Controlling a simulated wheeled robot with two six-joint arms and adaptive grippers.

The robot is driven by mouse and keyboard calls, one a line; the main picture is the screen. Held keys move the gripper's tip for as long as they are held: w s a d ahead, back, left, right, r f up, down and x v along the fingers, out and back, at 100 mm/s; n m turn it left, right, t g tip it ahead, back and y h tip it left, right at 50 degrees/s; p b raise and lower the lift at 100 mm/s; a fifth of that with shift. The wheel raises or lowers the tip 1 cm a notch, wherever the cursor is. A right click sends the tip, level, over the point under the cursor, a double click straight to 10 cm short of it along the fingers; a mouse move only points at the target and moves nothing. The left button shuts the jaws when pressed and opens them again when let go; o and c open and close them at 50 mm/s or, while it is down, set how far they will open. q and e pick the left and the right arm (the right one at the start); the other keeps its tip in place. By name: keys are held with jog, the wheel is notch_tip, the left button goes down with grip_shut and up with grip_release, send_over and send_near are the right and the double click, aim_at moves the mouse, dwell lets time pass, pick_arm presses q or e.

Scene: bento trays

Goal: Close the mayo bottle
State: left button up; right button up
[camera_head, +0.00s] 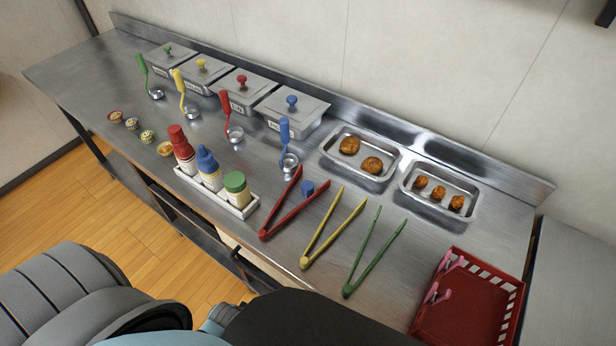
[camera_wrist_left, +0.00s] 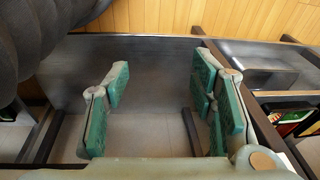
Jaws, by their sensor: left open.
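In the head view, a bottle with a blue tapered top (camera_head: 208,168) stands upright in the white caddy (camera_head: 243,210). A red-topped bottle (camera_head: 183,151) and a green-topped bottle (camera_head: 236,190) stand on either side of it. The labels are too small to read. My left gripper (camera_wrist_left: 160,72) is open and empty in the left wrist view, facing the counter's lower frame and shelf, away from the bottles. My right gripper is not in view.
Red tongs (camera_head: 283,211), yellow tongs (camera_head: 331,232) and green tongs (camera_head: 365,258) lie right of the caddy. Several lidded pans with ladles stand behind. Two food trays (camera_head: 360,176) sit at the back right. A red basket (camera_head: 465,305) is at the front right.

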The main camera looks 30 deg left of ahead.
aim_at(304, 186)
pick_arm(q)
jog(key=w+d+r+m+t+p, duration=0.1)
jog(key=w+r+p, duration=0.2)
jog(key=r, duration=1.1)
jog(key=w+d+r+m+p, duration=0.1)
jog(key=w+r+p, duration=0.25)
jog(key=r, duration=1.05)
jog(key=w+m, duration=0.1)
jog(key=w, duration=0.2)
jog(key=w+m, duration=0.2)
jog(key=w, duration=0.1)
jog(key=w+a+m+g, duration=0.1)
jog(key=w, duration=0.2)
jog(key=shift+b, duration=0.3)
jog(key=w+m, duration=0.1)
jog(key=w, duration=0.1)
jog(key=w+r+m, duration=0.1)
jog(key=w, duration=0.1)
jog(key=w+r+m, duration=0.1)
jog(key=w, duration=0.2)
jog(key=shift+m+g, duration=0.4)
jog(key=w+r+m+g+h, duration=0.1)
jog(key=w+r+m, duration=0.5)
jog(key=w+r, duration=0.3)
jog(key=shift+d+r+m, duration=0.2)
jog(key=shift+r+m, duration=0.2)
jog(key=shift+r, duration=0.05)
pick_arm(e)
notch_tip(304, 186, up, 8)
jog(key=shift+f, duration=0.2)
